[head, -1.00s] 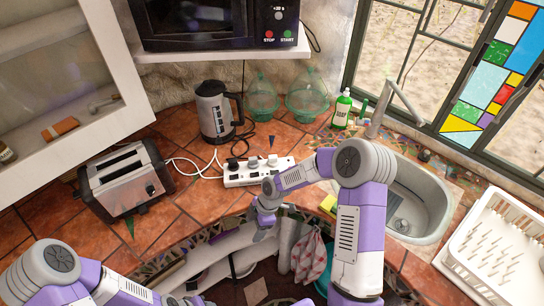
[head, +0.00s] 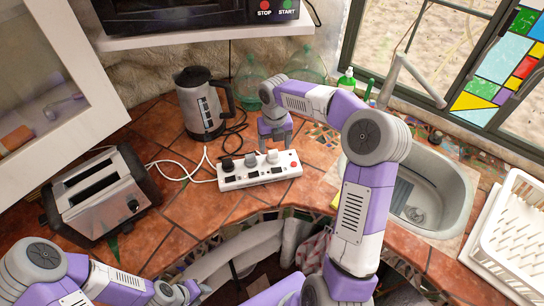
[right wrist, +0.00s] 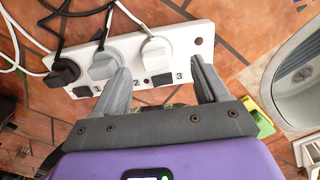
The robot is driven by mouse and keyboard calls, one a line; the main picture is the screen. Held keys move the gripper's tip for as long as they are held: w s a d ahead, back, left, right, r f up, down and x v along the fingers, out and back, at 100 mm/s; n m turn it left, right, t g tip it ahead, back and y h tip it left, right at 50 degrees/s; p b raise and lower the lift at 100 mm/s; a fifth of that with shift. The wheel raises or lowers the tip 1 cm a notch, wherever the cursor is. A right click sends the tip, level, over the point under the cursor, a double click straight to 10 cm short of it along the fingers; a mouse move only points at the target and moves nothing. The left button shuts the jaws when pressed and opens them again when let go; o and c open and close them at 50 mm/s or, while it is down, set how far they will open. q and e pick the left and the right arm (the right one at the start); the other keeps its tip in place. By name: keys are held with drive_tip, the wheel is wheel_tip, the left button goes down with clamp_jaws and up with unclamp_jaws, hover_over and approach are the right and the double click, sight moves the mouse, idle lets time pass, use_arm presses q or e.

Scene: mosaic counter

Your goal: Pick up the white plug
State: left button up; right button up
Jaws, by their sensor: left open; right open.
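A white power strip (head: 243,178) lies on the tiled counter, and also shows in the right wrist view (right wrist: 192,40). In the right wrist view, a black plug (right wrist: 63,70) sits at its left end, a pale grey-white plug (right wrist: 102,65) beside it, and a white plug (right wrist: 156,50) with a pale cord further right. My right gripper (right wrist: 160,68) is open, its fingers on either side of the rightmost plug; whether they touch it I cannot tell. My left gripper (head: 180,293) is open and empty, low at the left.
A toaster (head: 100,195) stands left of the strip and a kettle (head: 198,105) behind it. Glass jugs (head: 248,80) and a soap bottle (head: 346,80) stand at the back. A sink (head: 430,195) and a dish rack (head: 510,230) are at the right. Cords lie beside the strip.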

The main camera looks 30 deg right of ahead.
sight(273, 152)
drive_tip(key=f, duration=0.2)
drive_tip(key=f+b, duration=0.1)
drive_tip(key=f, duration=0.1)
drive_tip(key=shift+a, duration=0.25)
drive_tip(key=shift+f, duration=0.35)
drive_tip(key=c, duration=1.2)
drive_tip(key=shift+o, duration=0.2)
drive_tip(key=shift+r, duration=0.15)
wheel_tip(273, 152, up, 10)
drive_tip(key=shift+f+p, duration=0.1)
drive_tip(key=shift+p, duration=1.05)
